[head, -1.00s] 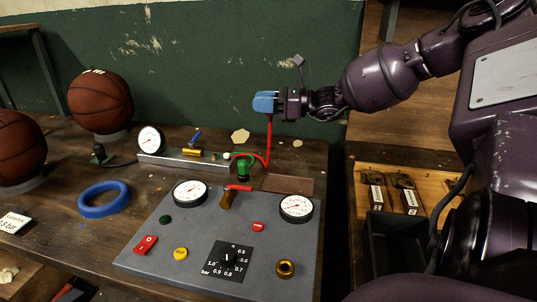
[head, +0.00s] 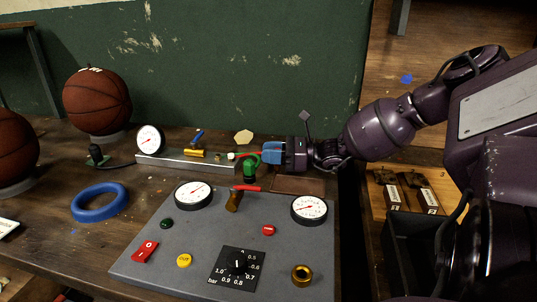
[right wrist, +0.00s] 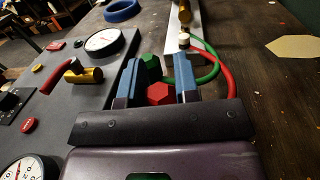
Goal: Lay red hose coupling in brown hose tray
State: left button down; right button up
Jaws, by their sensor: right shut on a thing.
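My right gripper (head: 272,153) is shut on the red hose coupling (right wrist: 158,93), which shows as a red hexagonal piece between the blue fingers in the right wrist view. In the head view the fingers hide most of it. Its red hose (right wrist: 227,74) curves away towards the metal rail. The brown hose tray (head: 298,185) lies flat behind the grey panel, below and a little right of the fingertips, partly hidden by my gripper. The green coupling (head: 250,167) stands close to the fingertips on the left; it also shows just beyond the red coupling in the wrist view (right wrist: 149,67). My left gripper is out of view.
The grey control panel (head: 215,250) with gauges, a red-handled valve (head: 240,194) and knobs fills the front. A metal rail (head: 185,164) with a gauge lies behind it. A blue ring (head: 100,202) and basketballs (head: 97,101) are at left. A dark bin (head: 412,245) is at right.

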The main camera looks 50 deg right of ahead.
notch_tip(320, 180, down, 2)
jog(key=shift+w+f, duration=0.1)
jog(key=shift+r, duration=0.2)
jog(key=shift+f, duration=0.2)
jog(key=o, duration=0.9)
jog(key=shift+r, duration=0.1)
jog(key=shift+d+r, duration=0.1)
jog(key=shift+r, duration=0.05)
jog(key=p+v, duration=0.1)
jog(key=v, duration=0.5)
jog(key=shift+r+p, duration=0.1)
jog(key=shift+p, duration=0.25)
jog(key=shift+s+d, duration=0.3)
jog(key=shift+s, duration=0.35)
